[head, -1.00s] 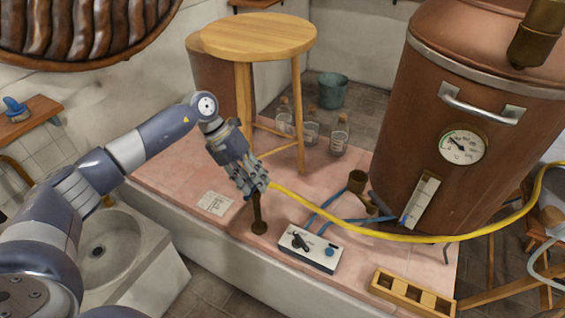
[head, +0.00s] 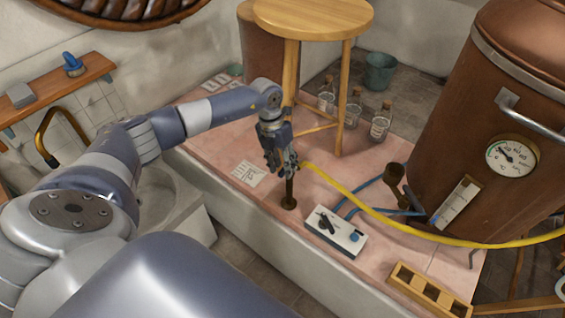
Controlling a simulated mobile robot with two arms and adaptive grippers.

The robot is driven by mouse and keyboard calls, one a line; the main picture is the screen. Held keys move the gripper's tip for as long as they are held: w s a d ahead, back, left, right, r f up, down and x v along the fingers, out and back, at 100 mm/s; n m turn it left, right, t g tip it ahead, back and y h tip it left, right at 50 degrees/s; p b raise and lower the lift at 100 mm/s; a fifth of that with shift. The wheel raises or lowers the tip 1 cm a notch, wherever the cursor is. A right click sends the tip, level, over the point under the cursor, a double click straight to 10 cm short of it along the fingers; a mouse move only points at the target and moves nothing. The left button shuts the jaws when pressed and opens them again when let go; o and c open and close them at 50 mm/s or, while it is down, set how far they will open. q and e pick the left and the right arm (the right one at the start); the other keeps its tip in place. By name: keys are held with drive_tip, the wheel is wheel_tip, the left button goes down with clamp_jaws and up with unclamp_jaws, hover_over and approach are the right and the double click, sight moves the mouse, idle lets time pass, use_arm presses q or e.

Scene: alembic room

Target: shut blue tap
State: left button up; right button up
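No tap that is clearly blue shows in the head view. A blue knob (head: 355,237) sits on a white control box (head: 336,233) on the pink tiled ledge. A dark brown upright post (head: 289,192) stands left of the box. My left gripper (head: 283,165) points down at the top of this post, beside the end of a yellow hose (head: 375,214). Its fingers hide the post's top, and I cannot tell whether they are closed on anything. Thin blue hoses (head: 362,187) run behind the box towards the copper still (head: 510,120). My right gripper is not in view.
A round wooden stool (head: 313,18) stands behind my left gripper. Several glass bottles (head: 381,122) and a teal bucket (head: 380,71) are beyond it. A wooden rack (head: 428,290) lies at front right. A blue-topped item (head: 73,65) rests on a wall shelf at left.

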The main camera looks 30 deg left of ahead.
use_arm(q)
drive_tip(key=shift+f, duration=0.15)
clamp_jaws()
drive_tip(key=shift+d, duration=0.15)
drive_tip(key=n, duration=0.1)
drive_tip(key=d+n+p, duration=0.1)
drive_tip(key=n, duration=0.1)
drive_tip(key=shift+w+d+n+t+y+p, duration=0.35)
drive_tip(key=shift+w+d+n+p, duration=0.2)
drive_tip(key=shift+n, duration=1.7)
drive_tip(key=shift+w+d+n+t+y+p, duration=0.3)
drive_tip(key=shift+w+d+n+p, duration=0.25)
drive_tip(key=shift+n, duration=1.65)
drive_tip(key=shift+w+d+n+t+y+p, duration=0.35)
drive_tip(key=shift+n+p, duration=0.3)
drive_tip(key=shift+n, duration=1.6)
drive_tip(key=shift+w, duration=0.1)
